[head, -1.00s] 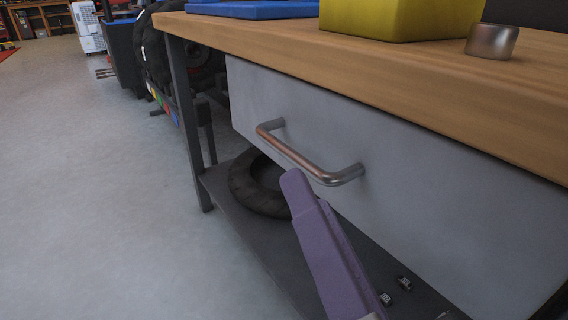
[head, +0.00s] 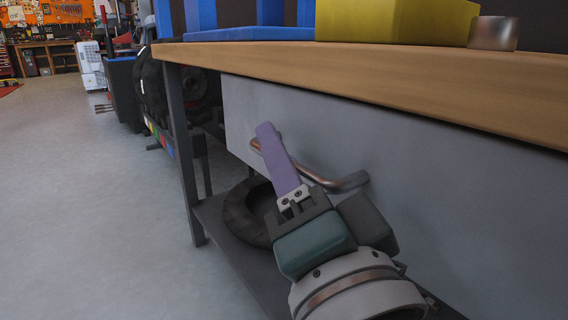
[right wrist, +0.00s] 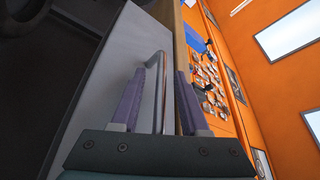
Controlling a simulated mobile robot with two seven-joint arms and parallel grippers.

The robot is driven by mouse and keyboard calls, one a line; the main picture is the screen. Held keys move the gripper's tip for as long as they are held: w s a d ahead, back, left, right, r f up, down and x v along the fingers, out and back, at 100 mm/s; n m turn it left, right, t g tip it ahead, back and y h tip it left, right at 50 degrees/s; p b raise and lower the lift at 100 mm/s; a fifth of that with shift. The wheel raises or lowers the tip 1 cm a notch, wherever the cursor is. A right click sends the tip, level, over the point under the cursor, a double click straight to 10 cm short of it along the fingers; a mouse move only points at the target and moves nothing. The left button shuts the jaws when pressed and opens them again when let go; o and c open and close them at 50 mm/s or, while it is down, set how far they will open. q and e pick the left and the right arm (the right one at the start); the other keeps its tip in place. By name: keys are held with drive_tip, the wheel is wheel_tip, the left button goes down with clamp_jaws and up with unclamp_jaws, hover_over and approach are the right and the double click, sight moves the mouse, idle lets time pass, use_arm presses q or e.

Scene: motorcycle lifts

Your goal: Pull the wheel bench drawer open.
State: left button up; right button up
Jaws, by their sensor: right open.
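The grey drawer front (head: 440,195) sits under the wooden top of the wheel bench (head: 400,75) and looks shut. Its metal bar handle (head: 345,182) runs across the front, partly covered by my right gripper (head: 272,150). In the head view one purple finger crosses in front of the handle; the other finger is hidden. In the right wrist view the handle (right wrist: 160,90) runs between the two spread fingers of my right gripper (right wrist: 161,78), with gaps visible, so it is not clamped. My left gripper is out of view.
A tyre (head: 248,212) lies on the bench's lower shelf (head: 225,240) below the drawer. A yellow block (head: 390,22), a metal cylinder (head: 493,33) and a blue piece (head: 250,33) stand on top. Open floor (head: 90,200) lies to the left.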

clamp_jaws()
idle(0.3)
idle(1.1)
